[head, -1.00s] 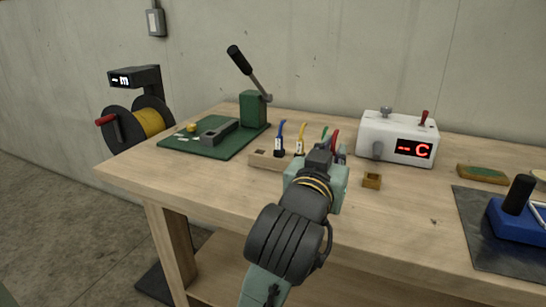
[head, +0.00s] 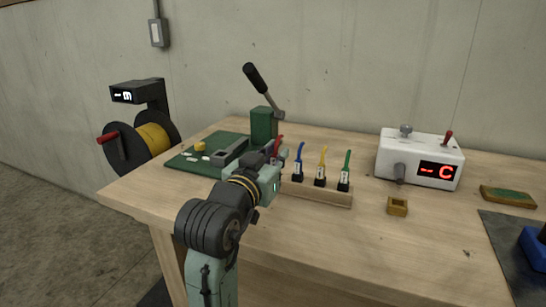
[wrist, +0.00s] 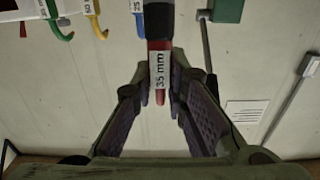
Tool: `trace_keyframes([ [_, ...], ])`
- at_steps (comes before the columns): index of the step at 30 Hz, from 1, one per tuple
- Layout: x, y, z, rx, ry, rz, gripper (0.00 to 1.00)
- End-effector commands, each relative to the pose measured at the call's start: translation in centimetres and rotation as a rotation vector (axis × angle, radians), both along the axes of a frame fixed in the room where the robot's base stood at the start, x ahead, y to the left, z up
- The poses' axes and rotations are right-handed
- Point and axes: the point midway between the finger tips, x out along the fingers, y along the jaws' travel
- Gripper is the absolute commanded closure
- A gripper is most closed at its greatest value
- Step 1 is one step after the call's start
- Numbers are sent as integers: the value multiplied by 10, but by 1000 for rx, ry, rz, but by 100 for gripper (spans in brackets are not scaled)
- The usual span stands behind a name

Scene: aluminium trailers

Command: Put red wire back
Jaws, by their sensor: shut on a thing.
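My gripper (head: 274,166) is shut on the red wire (head: 279,145), at the left end of the wooden rack (head: 325,194). In the wrist view the red wire (wrist: 161,99) stands between the fingers, with a white "35 mm" label and a black end. The blue wire (head: 300,153), yellow wire (head: 321,158) and green wire (head: 347,162) stand upright in the rack. The rack's left end is hidden behind my gripper, so I cannot tell whether the red wire's lower end touches the rack.
A green lever press (head: 263,122) stands behind on a green mat (head: 185,160). A white device (head: 418,150) with a red display and a small wooden block (head: 397,206) are to the right. A wire spool (head: 115,152) is at left.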

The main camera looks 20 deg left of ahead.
Motion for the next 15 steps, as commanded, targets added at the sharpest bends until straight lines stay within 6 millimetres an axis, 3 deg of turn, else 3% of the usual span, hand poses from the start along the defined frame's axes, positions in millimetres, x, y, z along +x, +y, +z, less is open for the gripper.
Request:
trace_keyframes([
  [7,61,19,-4,-2,3,-1,100],
  [15,85,27,-11,0,1,1,100],
])
